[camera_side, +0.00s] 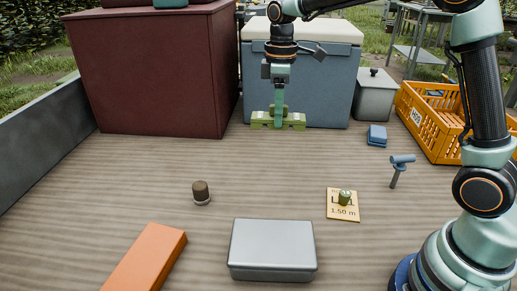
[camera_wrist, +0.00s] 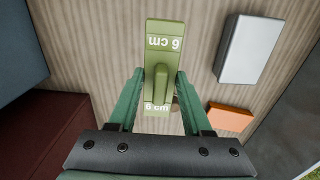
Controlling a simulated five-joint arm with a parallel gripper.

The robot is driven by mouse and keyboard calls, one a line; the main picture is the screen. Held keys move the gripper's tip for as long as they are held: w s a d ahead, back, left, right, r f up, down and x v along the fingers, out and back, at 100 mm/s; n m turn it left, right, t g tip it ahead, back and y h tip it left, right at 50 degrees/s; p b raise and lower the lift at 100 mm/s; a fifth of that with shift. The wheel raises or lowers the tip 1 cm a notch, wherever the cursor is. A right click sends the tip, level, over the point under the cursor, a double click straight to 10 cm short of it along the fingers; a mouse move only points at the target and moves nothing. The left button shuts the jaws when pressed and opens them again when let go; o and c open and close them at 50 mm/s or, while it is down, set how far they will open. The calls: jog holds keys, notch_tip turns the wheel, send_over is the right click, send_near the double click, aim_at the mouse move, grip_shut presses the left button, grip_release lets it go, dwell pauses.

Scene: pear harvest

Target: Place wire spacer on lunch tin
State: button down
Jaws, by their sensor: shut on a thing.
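The wire spacer is a green block (camera_side: 292,123) with a raised middle rib, in front of the blue cooler in the side view. In the wrist view the wire spacer (camera_wrist: 165,30) shows "6 cm" marks at both ends. My gripper (camera_side: 279,106) points down and is shut on its rib; the fingers also show in the wrist view (camera_wrist: 159,82). I cannot tell whether the spacer touches the table. The lunch tin (camera_side: 271,245) is a closed silver-grey box lying flat at the front centre, with its lid bare. The tin (camera_wrist: 251,48) is upper right in the wrist view.
An orange block (camera_side: 147,258) lies left of the tin. A small brown-topped object (camera_side: 201,193), a price card (camera_side: 343,207) with a small green item, and a blue-grey tool (camera_side: 400,168) stand around. A dark red box (camera_side: 155,75) and blue cooler (camera_side: 325,85) stand behind.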

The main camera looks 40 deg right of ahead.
jog(key=s+a+r, duration=0.4)
jog(key=s+a, duration=0.2)
jog(key=a, duration=0.3)
notch_tip(320, 180, up, 2)
send_over(273, 240)
notch_tip(273, 240, down, 19)
jog(key=shift+f, duration=0.2)
jog(key=shift+f, duration=0.15)
jog(key=shift+c, duration=1.7)
grip_release()
